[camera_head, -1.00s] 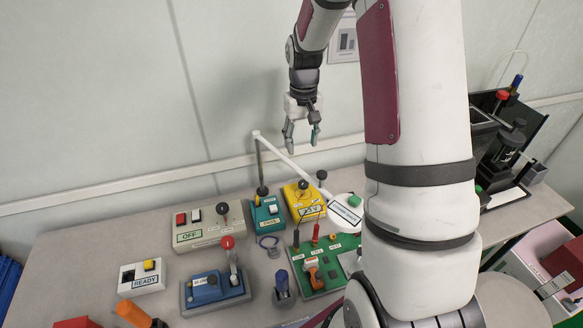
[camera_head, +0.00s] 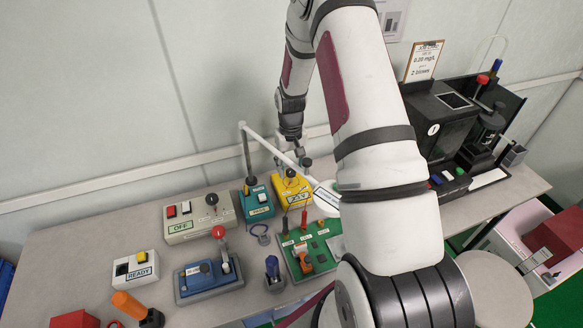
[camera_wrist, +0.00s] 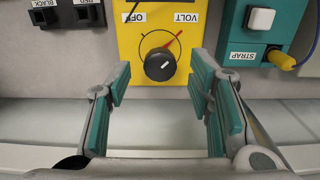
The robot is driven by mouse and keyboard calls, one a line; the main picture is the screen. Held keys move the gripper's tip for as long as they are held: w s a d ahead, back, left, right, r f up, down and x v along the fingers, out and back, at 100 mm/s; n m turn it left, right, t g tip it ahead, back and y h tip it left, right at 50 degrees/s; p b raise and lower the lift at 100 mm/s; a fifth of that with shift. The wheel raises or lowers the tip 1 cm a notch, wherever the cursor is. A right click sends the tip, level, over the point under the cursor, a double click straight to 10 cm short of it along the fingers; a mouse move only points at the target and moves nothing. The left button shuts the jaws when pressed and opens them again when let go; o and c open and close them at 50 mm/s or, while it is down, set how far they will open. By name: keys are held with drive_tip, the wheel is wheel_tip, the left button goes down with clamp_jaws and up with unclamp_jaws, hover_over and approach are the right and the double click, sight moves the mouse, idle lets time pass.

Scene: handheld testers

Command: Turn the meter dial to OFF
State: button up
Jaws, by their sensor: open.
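The yellow meter (camera_head: 293,196) stands near the back of the table. In the wrist view its yellow face (camera_wrist: 130,45) shows a black round dial (camera_wrist: 160,65) with a short white mark slanting up to the right. The labels OFF (camera_wrist: 139,17) and VOLT (camera_wrist: 186,17) appear upside down beyond the dial, OFF on the left and VOLT on the right. A red line runs from the dial toward VOLT. My gripper (camera_wrist: 160,88) is open, one finger on each side of the dial's near edge, apart from it. In the head view my gripper (camera_head: 298,150) is just above and behind the meter, partly hidden.
A teal STRAP tester (camera_head: 258,203) stands left of the meter, and a white lamp arm (camera_head: 275,150) crosses close by. A green board (camera_head: 305,262) lies in front. A grey OFF box (camera_head: 197,222) is farther left. The wall is close behind.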

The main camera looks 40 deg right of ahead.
drive_tip(key=shift+f, duration=0.65)
clamp_jaws()
